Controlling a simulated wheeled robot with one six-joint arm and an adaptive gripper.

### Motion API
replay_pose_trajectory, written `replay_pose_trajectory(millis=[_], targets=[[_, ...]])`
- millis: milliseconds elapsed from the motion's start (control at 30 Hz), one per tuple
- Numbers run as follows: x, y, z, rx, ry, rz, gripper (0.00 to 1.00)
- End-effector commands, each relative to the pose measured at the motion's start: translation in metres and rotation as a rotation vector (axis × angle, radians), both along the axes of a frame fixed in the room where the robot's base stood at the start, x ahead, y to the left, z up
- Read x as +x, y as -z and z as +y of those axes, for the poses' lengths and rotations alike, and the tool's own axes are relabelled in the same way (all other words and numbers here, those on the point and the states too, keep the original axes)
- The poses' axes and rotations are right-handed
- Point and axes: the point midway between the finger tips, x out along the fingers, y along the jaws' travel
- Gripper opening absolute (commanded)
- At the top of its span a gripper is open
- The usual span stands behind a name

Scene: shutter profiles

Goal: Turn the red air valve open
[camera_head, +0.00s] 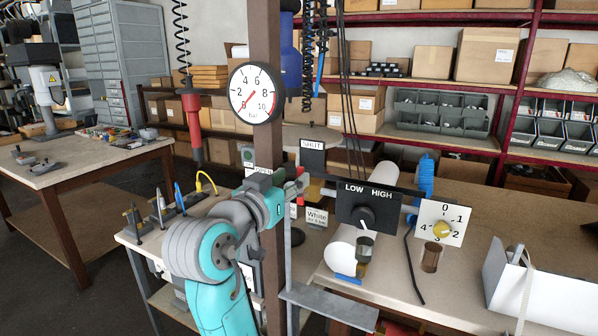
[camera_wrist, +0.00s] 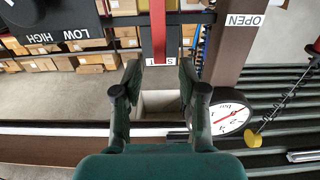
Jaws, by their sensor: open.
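The red air valve lever (camera_wrist: 158,28) shows in the wrist view as an upright red bar at the top centre. Its end is near the sign reading SHUT (camera_wrist: 160,61). The sign reading OPEN (camera_wrist: 245,20) is to its right on the brown post. My gripper (camera_wrist: 159,78) is open, its two dark fingers apart on either side of the lever's line, with nothing held. In the head view my gripper (camera_head: 292,188) is at the post, just below the SHUT sign (camera_head: 312,144). A little red of the lever (camera_head: 300,171) shows there; the arm hides much of the valve.
A pressure gauge (camera_head: 255,93) is on the brown post (camera_head: 265,40) above my arm. A LOW/HIGH knob panel (camera_head: 366,206) and a numbered dial (camera_head: 442,223) stand close on the right. A red hanging tool (camera_head: 192,128) on a coiled cord is at left.

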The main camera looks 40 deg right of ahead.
Motion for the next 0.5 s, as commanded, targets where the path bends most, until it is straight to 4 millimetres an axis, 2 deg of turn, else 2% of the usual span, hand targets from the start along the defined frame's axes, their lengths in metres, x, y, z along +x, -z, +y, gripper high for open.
replay_pose_trajectory(millis=[33,200,500], targets=[[0.003,0.000,-0.010,0.001,0.003,0.001,0.42],[0.012,0.000,-0.032,-0.001,0.001,0.002,0.42],[0.018,0.000,-0.048,0.000,-0.001,0.000,0.42]])
